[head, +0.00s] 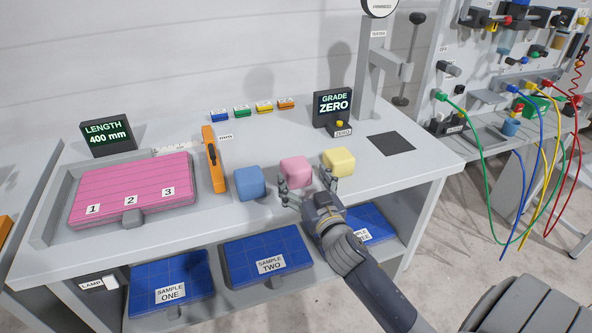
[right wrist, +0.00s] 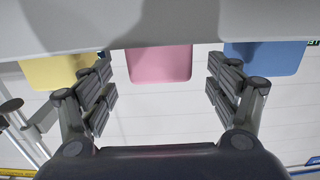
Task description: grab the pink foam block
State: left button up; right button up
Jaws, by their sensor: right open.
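The pink foam block (head: 295,171) sits on the grey table between a blue block (head: 249,183) and a yellow block (head: 339,162). My right gripper (head: 309,188) is open at the near side of the pink block, one finger by its left front and the other in front of the yellow block. In the right wrist view the pink block (right wrist: 160,65) lies between the open fingers and just beyond them, with a gap on each side. Nothing is held. My left gripper is out of view.
An orange tool (head: 213,160) lies left of the blue block. A pink panel (head: 132,189) numbered 1 to 3 sits in a tray farther left. The grade display (head: 333,106) stands behind. Blue sample pads (head: 267,254) lie on the shelf below.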

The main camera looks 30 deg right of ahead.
aim_at(295, 161)
jog(key=shift+x, duration=1.2)
jog(key=shift+w+d+r+p, duration=0.1)
jog(key=shift+w+r+p, duration=0.2)
jog(key=shift+w+p, duration=0.15)
jog(key=shift+w+d+r+p, duration=0.1)
jog(key=shift+w+r+p, duration=0.2)
jog(key=shift+w, duration=0.2)
jog(key=shift+w+d+f, duration=0.1)
jog(key=shift+w, duration=0.35)
jog(key=shift+w+d+f, duration=0.1)
jog(key=shift+w+f, duration=0.05)
jog(key=shift+w, duration=0.55)
jog(key=c, duration=0.8)
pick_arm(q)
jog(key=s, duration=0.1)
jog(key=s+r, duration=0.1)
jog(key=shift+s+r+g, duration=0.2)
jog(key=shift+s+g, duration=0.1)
